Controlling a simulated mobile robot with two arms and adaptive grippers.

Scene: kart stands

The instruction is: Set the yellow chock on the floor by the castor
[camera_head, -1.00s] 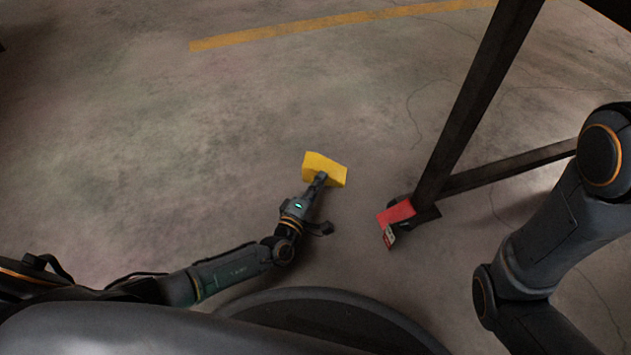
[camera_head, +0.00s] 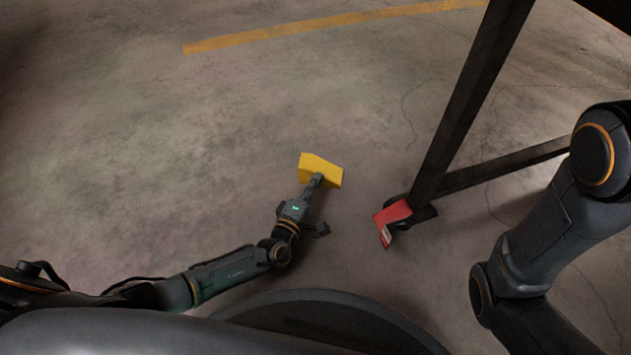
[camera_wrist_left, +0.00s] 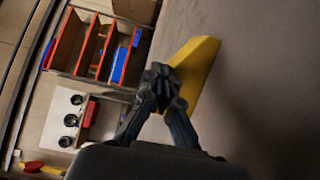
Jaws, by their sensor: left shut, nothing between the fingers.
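The yellow chock (camera_head: 322,168) is a wedge-like block near the middle of the head view, apparently on the floor. In the left wrist view the chock (camera_wrist_left: 199,72) lies just beyond the fingertips. My left gripper (camera_head: 317,181) is shut with nothing between its fingers; its tips overlap the chock's near side, and I cannot tell whether they touch it. The wrist view shows the fingertips (camera_wrist_left: 162,90) together. The dark castor (camera_head: 402,222) is at the foot of the stand's post, right of the chock with bare floor between, partly hidden by a red tag (camera_head: 392,213). My right gripper is out of view.
The dark stand post (camera_head: 462,105) and its low rail (camera_head: 505,167) bound the right side. A yellow floor line (camera_head: 320,25) crosses the back. Floor left of and behind the chock is clear. The left wrist view shows an orange-sided rack (camera_wrist_left: 101,47) and a white panel (camera_wrist_left: 65,115).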

